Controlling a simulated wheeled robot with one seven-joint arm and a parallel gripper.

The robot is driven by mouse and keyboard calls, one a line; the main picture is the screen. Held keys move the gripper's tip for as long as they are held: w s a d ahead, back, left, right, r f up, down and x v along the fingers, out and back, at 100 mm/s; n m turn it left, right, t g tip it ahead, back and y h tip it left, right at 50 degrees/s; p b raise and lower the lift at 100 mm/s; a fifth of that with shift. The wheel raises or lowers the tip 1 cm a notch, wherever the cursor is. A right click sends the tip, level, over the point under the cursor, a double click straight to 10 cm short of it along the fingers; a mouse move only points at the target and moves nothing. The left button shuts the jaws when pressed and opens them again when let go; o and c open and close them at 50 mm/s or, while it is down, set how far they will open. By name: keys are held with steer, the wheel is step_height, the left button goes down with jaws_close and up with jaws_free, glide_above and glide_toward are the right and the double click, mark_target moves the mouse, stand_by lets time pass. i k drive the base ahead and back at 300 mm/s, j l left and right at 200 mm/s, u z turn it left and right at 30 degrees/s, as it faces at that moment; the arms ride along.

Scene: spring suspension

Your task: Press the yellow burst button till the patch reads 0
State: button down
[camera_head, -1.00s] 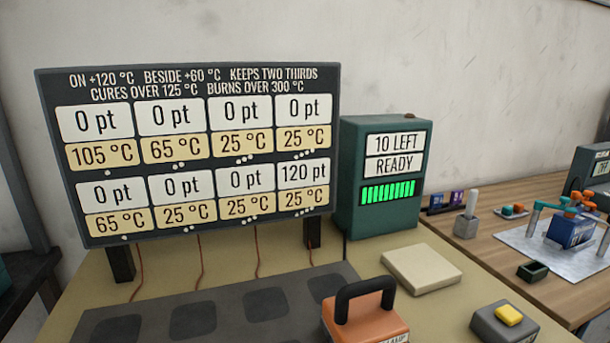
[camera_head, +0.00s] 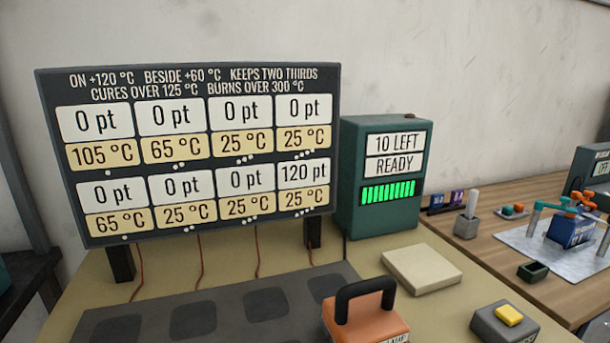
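The yellow button (camera_head: 509,315) sits on a grey box (camera_head: 492,325) at the lower right of the near table, with nothing touching it. The display board (camera_head: 188,155) shows two rows of patches. Most read 0 pt; the bottom right patch reads 120 pt at 25 °C. The top left one reads 0 pt at 105 °C. The teal counter box (camera_head: 352,185) reads "10 LEFT" and "READY", with a full green bar. My gripper is not in view.
A dark mat (camera_head: 230,325) with darker square patches lies below the board. A pale flat slab (camera_head: 421,269) lies behind the button.

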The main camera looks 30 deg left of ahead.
mark_target(506, 314)
steer(key=i+j+z, duration=0.1)
steer(key=j+z, duration=0.6)
steer(key=j, duration=0.15)
